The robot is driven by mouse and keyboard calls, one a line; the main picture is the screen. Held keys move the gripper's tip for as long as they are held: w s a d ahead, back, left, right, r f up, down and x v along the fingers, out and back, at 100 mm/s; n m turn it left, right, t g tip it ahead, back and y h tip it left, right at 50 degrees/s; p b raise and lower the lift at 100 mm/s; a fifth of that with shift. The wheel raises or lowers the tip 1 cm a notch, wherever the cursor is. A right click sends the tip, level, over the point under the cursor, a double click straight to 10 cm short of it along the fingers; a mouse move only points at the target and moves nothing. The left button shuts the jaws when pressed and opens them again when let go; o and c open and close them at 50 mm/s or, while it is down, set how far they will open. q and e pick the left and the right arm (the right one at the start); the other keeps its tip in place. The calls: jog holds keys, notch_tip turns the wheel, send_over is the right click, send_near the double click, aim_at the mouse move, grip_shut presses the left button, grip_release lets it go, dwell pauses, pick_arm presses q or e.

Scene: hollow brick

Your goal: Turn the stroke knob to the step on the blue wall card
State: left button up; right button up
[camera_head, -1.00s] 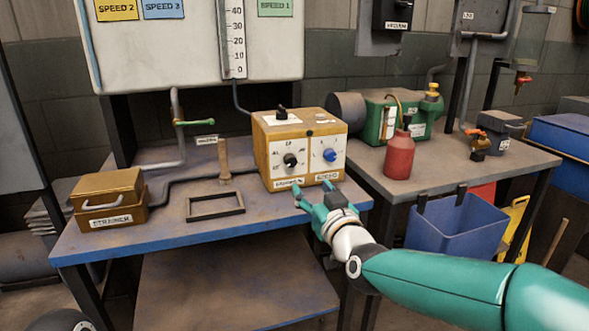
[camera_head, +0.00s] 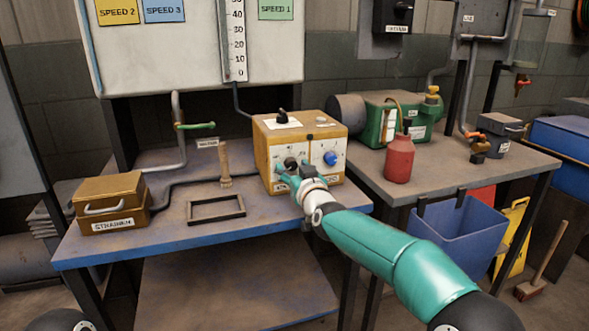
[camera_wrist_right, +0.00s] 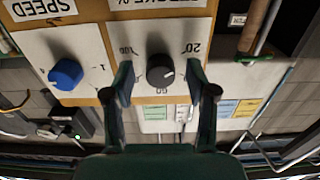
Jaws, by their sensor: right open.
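The yellow control box (camera_head: 259,150) stands on the blue bench. Its black stroke knob (camera_head: 291,162) is on the left front dial, beside a blue speed knob (camera_head: 330,158). My right gripper (camera_head: 286,179) is at the box front, just below the black knob. In the right wrist view, turned upside down, the open fingers (camera_wrist_right: 162,88) are on either side of the black knob (camera_wrist_right: 160,70), with gaps showing. Marks 20, 60 and 100 show around it. The blue wall card (camera_head: 164,10) reads SPEED 3; its top is cut off. My left gripper is not in view.
A black switch (camera_head: 282,116) is on top of the box. A wooden-handled tool (camera_head: 224,165) and a dark frame (camera_head: 216,208) are left of the box. A red canister (camera_head: 399,160) stands on the right-hand table.

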grip_shut()
dwell(0.3)
